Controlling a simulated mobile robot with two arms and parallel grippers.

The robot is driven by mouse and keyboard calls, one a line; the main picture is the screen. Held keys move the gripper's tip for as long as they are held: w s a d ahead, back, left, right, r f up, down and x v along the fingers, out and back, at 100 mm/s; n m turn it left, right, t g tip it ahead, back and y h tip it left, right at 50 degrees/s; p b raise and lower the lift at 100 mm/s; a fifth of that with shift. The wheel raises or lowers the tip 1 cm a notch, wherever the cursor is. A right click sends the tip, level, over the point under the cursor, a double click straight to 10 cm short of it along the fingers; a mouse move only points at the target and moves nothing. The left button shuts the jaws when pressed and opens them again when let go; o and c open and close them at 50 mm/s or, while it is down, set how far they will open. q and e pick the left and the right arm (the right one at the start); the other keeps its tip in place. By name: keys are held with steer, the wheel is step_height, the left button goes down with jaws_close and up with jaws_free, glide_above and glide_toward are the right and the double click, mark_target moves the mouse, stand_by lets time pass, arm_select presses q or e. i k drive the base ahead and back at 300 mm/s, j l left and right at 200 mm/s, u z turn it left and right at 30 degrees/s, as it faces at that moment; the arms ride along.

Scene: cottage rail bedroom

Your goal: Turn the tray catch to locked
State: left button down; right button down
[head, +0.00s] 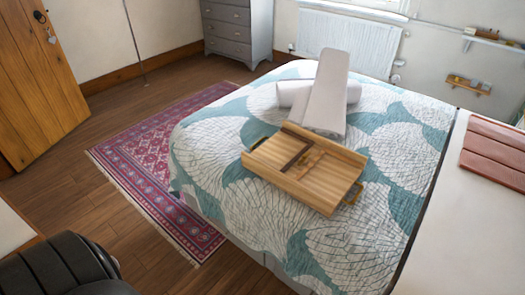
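A light wooden tray (325,193) lies on the patterned bed, tilted across the picture, with raised side walls and a metal handle at each short end. A dark brown strip (297,158) crosses the slatted top near its middle. Small wooden pieces beside the strip may be the catch, but they are too small to tell apart, and I cannot read whether it is locked. Neither of my grippers is in view.
A red patterned rug (135,160) and open wooden floor are at left.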

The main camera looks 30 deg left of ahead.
mark_target(304, 156)
steer(key=u, duration=0.7)
